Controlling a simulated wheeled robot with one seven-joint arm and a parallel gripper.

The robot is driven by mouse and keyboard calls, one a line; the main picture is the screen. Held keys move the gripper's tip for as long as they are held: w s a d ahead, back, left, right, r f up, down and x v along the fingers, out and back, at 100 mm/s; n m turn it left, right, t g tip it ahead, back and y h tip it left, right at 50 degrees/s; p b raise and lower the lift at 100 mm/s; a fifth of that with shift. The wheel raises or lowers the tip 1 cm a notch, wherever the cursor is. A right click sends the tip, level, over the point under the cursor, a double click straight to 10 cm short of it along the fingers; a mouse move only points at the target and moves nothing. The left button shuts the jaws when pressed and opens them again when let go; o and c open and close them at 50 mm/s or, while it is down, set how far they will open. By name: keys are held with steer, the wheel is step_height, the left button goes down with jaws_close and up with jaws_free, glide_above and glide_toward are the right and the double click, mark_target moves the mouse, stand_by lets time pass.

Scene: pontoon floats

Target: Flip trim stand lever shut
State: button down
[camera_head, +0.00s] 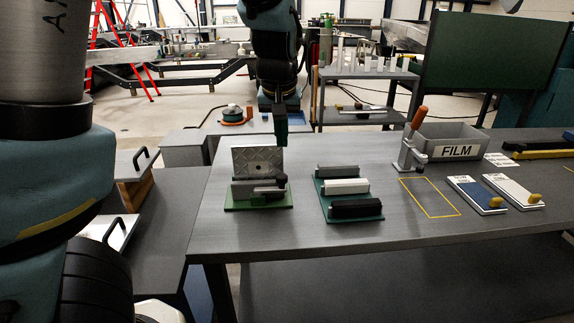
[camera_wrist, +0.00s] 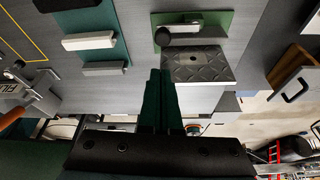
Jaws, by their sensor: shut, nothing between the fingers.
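A stand with a green base (camera_head: 245,207) sits at the left of the table. An upright grey diamond-pattern plate (camera_head: 256,160) stands at its back, with a grey bar and a dark knob (camera_head: 281,178) in front. In the wrist view the knob (camera_wrist: 163,37) sits beside the plate (camera_wrist: 198,66). Another possible lever, an orange handle (camera_head: 419,117), tilts up from a grey metal stand (camera_head: 411,155) farther right; I cannot tell which is the trim stand. My gripper (camera_head: 281,143) points down, shut and empty, above the back right of the diamond plate, apart from both levers.
A green rack (camera_head: 351,208) with white, grey and black bars stands right of the green base. Farther right are a grey FILM bin (camera_head: 452,140), a yellow outline (camera_head: 430,197) and two panels with yellow knobs (camera_head: 477,194). Bare tabletop lies in front.

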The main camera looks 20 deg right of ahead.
glide_above(270, 187)
steer(key=d, duration=0.4)
steer(key=f, duration=0.9)
steer(key=shift+w+a+f, duration=0.1)
steer(key=shift+w+f, duration=0.15)
steer(key=shift+w, duration=0.05)
steer(key=shift+s+b, duration=0.15)
steer(key=shift+b, duration=0.35)
